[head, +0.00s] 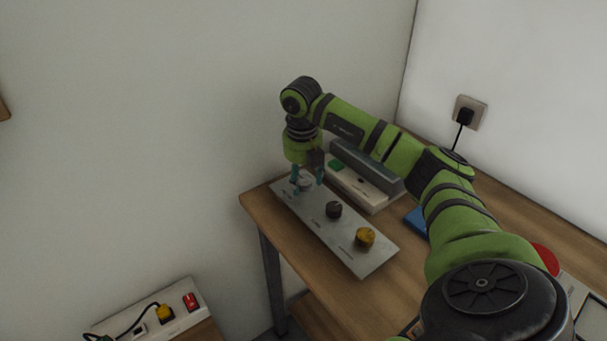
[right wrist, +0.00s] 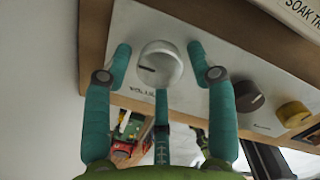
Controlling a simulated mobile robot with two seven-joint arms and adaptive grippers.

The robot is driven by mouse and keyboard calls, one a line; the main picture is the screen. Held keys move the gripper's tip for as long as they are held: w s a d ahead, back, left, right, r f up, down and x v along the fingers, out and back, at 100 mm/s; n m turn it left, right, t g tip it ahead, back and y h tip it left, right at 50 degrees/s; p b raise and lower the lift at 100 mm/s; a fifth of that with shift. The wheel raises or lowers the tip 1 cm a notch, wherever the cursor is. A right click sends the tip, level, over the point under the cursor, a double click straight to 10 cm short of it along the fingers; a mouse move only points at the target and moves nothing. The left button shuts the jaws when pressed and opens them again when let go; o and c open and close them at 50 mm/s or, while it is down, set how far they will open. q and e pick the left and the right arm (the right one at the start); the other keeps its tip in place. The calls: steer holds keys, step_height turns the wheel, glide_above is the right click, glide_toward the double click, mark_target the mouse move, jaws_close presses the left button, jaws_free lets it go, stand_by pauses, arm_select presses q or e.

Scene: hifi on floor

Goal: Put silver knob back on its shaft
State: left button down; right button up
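The silver knob (head: 305,185) sits at the far-left end of the grey control panel (head: 318,232). In the right wrist view the silver knob (right wrist: 160,66) is round with a dark pointer line. My right gripper (head: 308,181) is above that end of the panel, pointing down. In the right wrist view its teal fingers (right wrist: 160,60) are spread around the knob, with gaps on both sides. The shaft under the knob is hidden, so I cannot tell how the knob is seated. My left gripper is out of view.
A dark knob (head: 333,209) and a yellow knob (head: 365,237) stand along the same panel. A white and grey device with a green button (head: 337,165) is right behind the panel. A blue item (head: 417,222) lies further right. The panel rests on a wooden table (head: 255,203).

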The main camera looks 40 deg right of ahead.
mark_target(303, 182)
steer(key=shift+r, duration=0.1)
steer(key=shift+r, duration=0.3)
steer(key=r, duration=0.6)
steer(key=shift+s+a+r, duration=0.1)
steer(key=shift+a+r, duration=0.15)
steer(key=shift+r, duration=0.1)
steer(key=r, duration=0.2)
steer(key=r+p, duration=0.1)
steer(key=r, duration=0.2)
steer(key=shift+s+a+r+p, duration=0.2)
steer(key=shift+s+r+p, duration=0.1)
steer(key=shift+p, duration=0.1)
steer(key=shift+w, duration=0.1)
